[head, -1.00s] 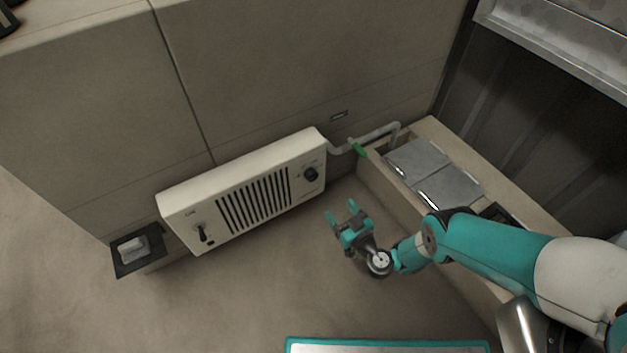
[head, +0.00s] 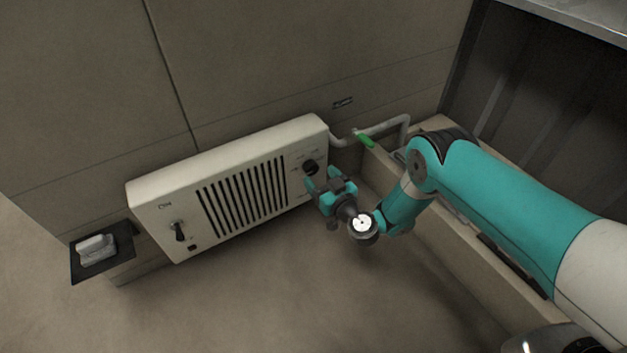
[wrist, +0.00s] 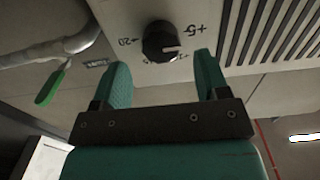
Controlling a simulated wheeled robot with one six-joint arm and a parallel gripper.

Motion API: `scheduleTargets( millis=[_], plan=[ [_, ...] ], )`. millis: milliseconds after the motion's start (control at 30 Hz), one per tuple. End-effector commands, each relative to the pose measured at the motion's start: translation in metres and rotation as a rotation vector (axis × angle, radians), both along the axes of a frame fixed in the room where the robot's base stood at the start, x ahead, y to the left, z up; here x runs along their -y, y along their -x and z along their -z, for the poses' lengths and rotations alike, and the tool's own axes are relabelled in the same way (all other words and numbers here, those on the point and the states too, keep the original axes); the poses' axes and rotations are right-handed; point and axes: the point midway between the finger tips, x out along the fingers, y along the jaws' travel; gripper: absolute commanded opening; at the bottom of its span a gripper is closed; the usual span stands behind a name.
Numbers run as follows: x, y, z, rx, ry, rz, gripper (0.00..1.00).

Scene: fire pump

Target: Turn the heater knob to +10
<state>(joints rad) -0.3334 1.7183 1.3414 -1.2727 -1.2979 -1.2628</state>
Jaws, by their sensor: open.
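The heater (head: 240,190) is a long cream box on the wall with a slatted grille. Its round black knob (head: 310,167) is at the right end of the front face. In the wrist view the knob (wrist: 160,42) shows a pale pointer mark toward the right. "+5" and "20" are printed beside it; the other marks near it are partly too small to read. My gripper (head: 322,177) is open and empty, just in front of the knob. In the wrist view its two teal fingers (wrist: 160,78) lie below and to either side of the knob, not closed on it.
A black switch (head: 180,231) sits at the heater's left end. A pipe with a green lever (head: 365,139) runs right of the heater. A dark wall tray (head: 103,252) is at the left. The floor in front is clear.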

Motion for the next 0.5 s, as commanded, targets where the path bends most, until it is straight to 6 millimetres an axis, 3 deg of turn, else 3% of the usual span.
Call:
scheduleTargets(
  millis=[67, 500],
  plan=[
    [-0.003, -0.004, 0.008, 0.001, -0.002, -0.001, 0.68],
    [-0.017, -0.018, 0.0, 0.003, 0.002, -0.007, 0.68]
  ],
)
